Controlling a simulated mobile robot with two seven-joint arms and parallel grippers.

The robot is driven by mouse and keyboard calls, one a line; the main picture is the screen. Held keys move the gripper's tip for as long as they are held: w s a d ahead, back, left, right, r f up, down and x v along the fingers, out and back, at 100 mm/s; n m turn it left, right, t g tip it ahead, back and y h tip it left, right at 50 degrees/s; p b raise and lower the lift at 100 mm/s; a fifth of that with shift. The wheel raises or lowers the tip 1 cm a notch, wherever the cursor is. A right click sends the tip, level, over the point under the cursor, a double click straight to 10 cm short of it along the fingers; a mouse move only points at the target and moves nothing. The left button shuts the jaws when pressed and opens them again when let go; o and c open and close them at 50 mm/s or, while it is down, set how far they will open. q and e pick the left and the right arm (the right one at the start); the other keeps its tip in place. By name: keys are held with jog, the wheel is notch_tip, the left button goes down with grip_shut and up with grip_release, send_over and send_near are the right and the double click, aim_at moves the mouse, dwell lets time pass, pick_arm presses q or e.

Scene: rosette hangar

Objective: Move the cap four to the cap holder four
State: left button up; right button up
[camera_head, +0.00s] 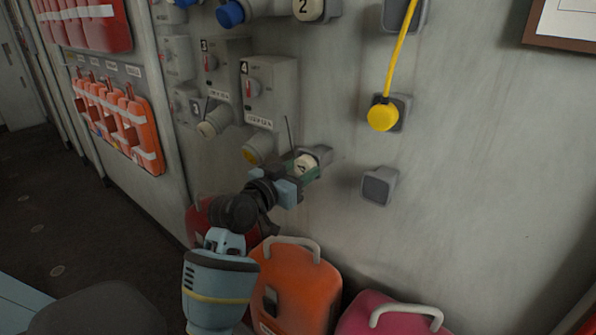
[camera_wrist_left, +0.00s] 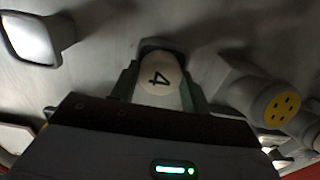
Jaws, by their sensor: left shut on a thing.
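The cream cap four (camera_head: 304,166), marked with a black 4, is between the green fingers of my left gripper (camera_head: 303,168), which is shut on it. The wrist view also shows the cap (camera_wrist_left: 160,76) between the fingers (camera_wrist_left: 160,88). A grey wall mount, which looks like cap holder four (camera_head: 321,153), is right behind the cap. The fingers and cap hide part of it, so I cannot tell whether the cap is seated on it. The uncovered yellow-faced socket (camera_head: 257,150) under box four (camera_head: 268,90) is just left of the gripper. My right gripper is not in view.
An empty grey holder (camera_head: 378,186) is on the wall to the right. A yellow plug (camera_head: 382,116) with a cable is above it. A capped socket (camera_head: 212,121) is to the left. Orange (camera_head: 300,280) and pink (camera_head: 390,318) cases stand below.

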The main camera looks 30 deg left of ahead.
pick_arm(q)
jog(key=o, duration=1.4)
jog(key=shift+c, duration=0.2)
jog(key=shift+s, duration=0.25)
jog(key=s, duration=0.7)
jog(key=shift+s+a, duration=0.15)
jog(key=shift+a, duration=0.2)
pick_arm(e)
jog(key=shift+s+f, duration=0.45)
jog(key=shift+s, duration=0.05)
